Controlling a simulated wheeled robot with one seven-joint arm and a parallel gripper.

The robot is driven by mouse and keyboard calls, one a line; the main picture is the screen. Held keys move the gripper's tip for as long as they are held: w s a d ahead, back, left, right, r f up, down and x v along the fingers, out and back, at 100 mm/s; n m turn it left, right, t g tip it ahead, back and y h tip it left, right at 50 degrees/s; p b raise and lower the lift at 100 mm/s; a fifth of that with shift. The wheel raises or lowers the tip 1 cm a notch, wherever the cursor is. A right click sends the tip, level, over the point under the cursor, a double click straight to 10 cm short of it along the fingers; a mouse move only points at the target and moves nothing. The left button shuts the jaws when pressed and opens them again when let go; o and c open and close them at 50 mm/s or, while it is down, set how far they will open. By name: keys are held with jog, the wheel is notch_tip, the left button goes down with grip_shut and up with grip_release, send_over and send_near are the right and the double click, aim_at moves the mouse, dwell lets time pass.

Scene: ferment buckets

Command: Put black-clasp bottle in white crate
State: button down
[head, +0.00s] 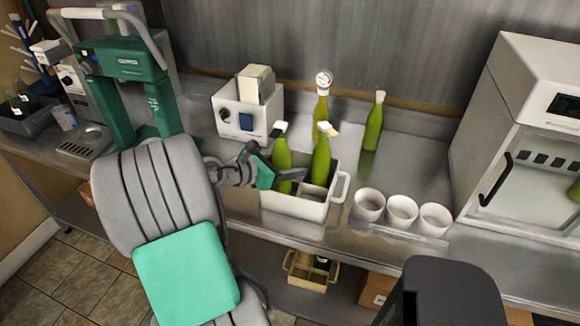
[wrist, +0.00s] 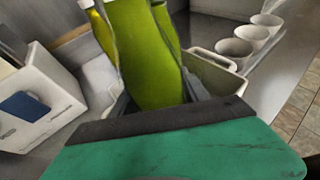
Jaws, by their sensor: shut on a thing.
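The white crate (head: 292,207) stands on the steel counter, with a divider inside. My gripper (head: 288,178) is at its left end and is shut on a green bottle (head: 282,152). In the wrist view this bottle (wrist: 143,55) fills the space between the fingers. It is roughly upright over or inside the crate's left part; its base is hidden, so I cannot tell whether it rests on the floor. Its top shows a pale stopper with a dark part; the clasp colour is hard to make out. Another green bottle (head: 321,162) with a pale top stands in the crate beside it.
A gauge-topped bottle (head: 321,108) and a white-topped bottle (head: 374,122) stand behind the crate. A white device (head: 240,112) is behind left. Three white cups (head: 402,211) stand right of the crate, before a large white cabinet (head: 520,130). A green press (head: 125,65) is left.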

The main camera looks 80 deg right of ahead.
jog(key=shift+f, duration=0.35)
jog(key=shift+f, duration=0.6)
jog(key=c, duration=0.6)
grip_release()
jog(key=shift+f, duration=0.1)
jog(key=shift+o, duration=0.2)
